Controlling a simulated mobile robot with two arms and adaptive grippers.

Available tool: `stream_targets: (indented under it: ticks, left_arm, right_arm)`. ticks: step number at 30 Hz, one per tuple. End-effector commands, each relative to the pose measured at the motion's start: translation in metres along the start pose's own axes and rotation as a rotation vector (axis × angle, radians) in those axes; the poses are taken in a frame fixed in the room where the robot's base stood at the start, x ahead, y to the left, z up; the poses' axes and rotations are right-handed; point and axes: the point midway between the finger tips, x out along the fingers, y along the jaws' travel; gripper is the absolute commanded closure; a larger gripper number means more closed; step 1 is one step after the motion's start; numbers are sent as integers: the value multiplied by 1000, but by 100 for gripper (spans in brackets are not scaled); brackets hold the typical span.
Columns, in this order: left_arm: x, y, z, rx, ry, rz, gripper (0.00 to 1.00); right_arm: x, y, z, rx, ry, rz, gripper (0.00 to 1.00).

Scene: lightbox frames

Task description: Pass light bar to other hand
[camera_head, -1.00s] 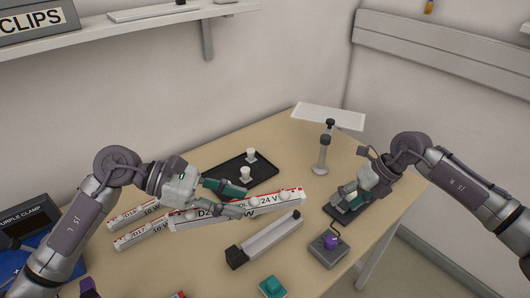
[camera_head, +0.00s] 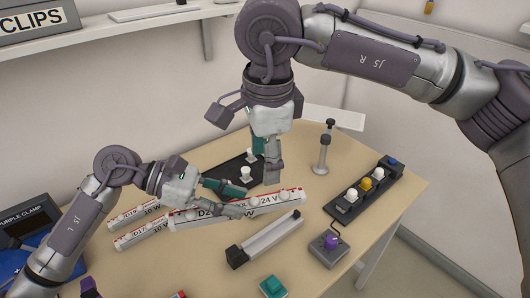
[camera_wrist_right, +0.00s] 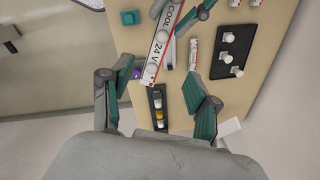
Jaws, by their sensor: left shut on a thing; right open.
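The held light bar (camera_head: 265,203) is long and white with red end marks, black lettering including "24 V", and white domes. My left gripper (camera_head: 243,201) is shut on it around its middle and holds it at a slight slant above the table. My right gripper (camera_head: 268,172) is open, pointing down over the bar's right part. In the right wrist view, the bar's "COOL 24 V" end (camera_wrist_right: 158,55) reaches between the spread fingers of my right gripper (camera_wrist_right: 150,82), apart from both. Two other light bars (camera_head: 140,235) lie at the left, partly hidden by my left arm.
A black tray (camera_head: 228,170) with white pegs lies behind the bar. A grey channel fixture (camera_head: 268,240) lies in front. A box with a purple knob (camera_head: 328,244), a black button strip (camera_head: 388,180) and a post (camera_head: 322,158) stand right. A teal block (camera_head: 271,287) is at the front.

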Motion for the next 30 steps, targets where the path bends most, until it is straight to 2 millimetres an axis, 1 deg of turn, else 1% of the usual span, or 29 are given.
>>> stream_targets:
  ticks: [5, 12, 18, 24, 30]
  left_arm:
    - [0, 0, 0, 0, -1, 0, 100]
    - [0, 0, 0, 1, -1, 0, 100]
    - [0, 0, 0, 1, -1, 0, 100]
    - [0, 0, 0, 1, -1, 0, 100]
    - [0, 0, 0, 1, -1, 0, 100]
  right_arm:
    - [26, 1, 0, 1, 0, 4, 40]
    - [73, 1, 0, 3, -3, 4, 40]
    - [102, 0, 0, 4, -4, 2, 40]
    - [114, 0, 1, 4, -5, 0, 40]
    - [115, 0, 0, 4, -4, 0, 40]
